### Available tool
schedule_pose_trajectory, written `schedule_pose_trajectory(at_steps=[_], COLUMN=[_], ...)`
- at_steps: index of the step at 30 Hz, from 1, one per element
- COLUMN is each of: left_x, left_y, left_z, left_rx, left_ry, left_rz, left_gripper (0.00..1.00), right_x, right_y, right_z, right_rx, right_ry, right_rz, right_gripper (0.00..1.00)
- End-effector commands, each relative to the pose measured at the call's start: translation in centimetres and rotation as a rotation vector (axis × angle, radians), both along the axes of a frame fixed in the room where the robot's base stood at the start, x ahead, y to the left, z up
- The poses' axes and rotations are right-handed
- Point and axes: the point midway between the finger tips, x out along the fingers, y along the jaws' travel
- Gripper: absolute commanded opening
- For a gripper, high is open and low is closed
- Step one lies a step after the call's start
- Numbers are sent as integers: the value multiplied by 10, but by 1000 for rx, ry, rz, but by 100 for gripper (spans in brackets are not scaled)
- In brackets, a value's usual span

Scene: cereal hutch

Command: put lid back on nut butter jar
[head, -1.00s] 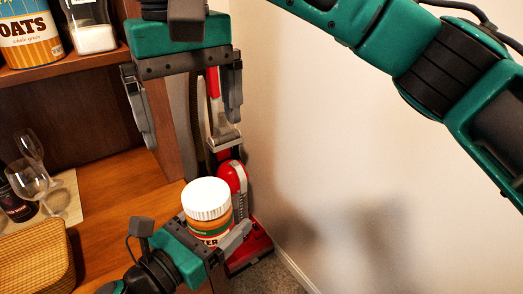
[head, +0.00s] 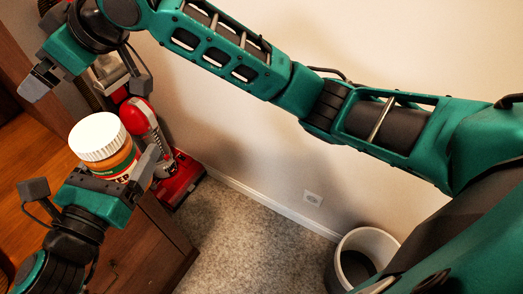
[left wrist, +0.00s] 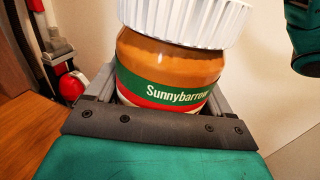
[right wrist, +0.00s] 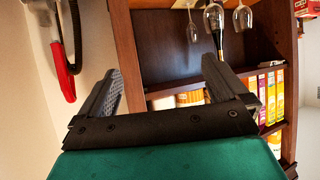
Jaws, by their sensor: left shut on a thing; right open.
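The nut butter jar (head: 128,165) has a green and red label and stands nearly upright. Its white lid (head: 98,136) sits on top; I cannot tell whether it is screwed tight. In the left wrist view, the jar (left wrist: 170,70) carries the lid (left wrist: 185,22) over its mouth. My left gripper (head: 114,172) is shut around the jar's lower body. My right gripper (head: 40,80) is open and empty, up and left of the jar in the head view. In the right wrist view, its two fingers (right wrist: 162,80) are spread with nothing between them.
A red vacuum cleaner (head: 180,180) stands against the wall behind the jar. The wooden hutch (head: 25,150) is at the left. A white bin (head: 365,245) stands at the lower right on open carpet (head: 245,235). Stemmed glasses (right wrist: 193,25) and boxes (right wrist: 268,95) show in the right wrist view.

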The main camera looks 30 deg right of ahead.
Motion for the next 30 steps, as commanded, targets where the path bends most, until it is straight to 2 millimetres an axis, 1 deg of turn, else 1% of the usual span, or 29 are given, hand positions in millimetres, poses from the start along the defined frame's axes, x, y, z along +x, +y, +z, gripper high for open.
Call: schedule_pose_trajectory(at_steps=[1,3,5,7,11,12,14,15,19,23,24,26,30], left_x=[0,0,0,0,0,0,0,0,0,0,0,0,0], left_y=[0,0,0,0,0,0,0,0,0,0,0,0,0], left_z=[2,2,2,2,2,2,2,2,2,2,2,2,2], left_rx=[-2,-2,-2,-2,-2,-2,-2,-2,-2,-2,-2,-2,-2], left_ry=[-4,-4,-4,-4,-4,-4,-4,-4,-4,-4,-4,-4,-4], left_rz=[-1,-1,-1,-1,-1,-1,-1,-1,-1,-1,-1,-1,-1], left_gripper=[0,0,0,0,0,0,0,0,0,0,0,0,0], right_x=[4,10,13,15,14,12,8,5,-10,-32,-41,-54,-92], right_y=[-8,-19,-28,-39,-61,-67,-78,-85,-111,-139,-147,-161,-193], right_z=[-10,-21,-32,-48,-85,-98,-117,-131,-174,-218,-231,-250,-292], right_rx=[24,52,74,97,135,146,159,166,176,166,159,146,100], right_ry=[-43,-101,-133,-150,-140,-130,-114,-103,-69,-38,-30,-18,8], right_rz=[-18,-47,-76,-116,-199,-225,-267,-295,-386,-474,-501,-538,-619], right_gripper=[100,100,100,100,100,100,100,100,100,100,100,100,100])
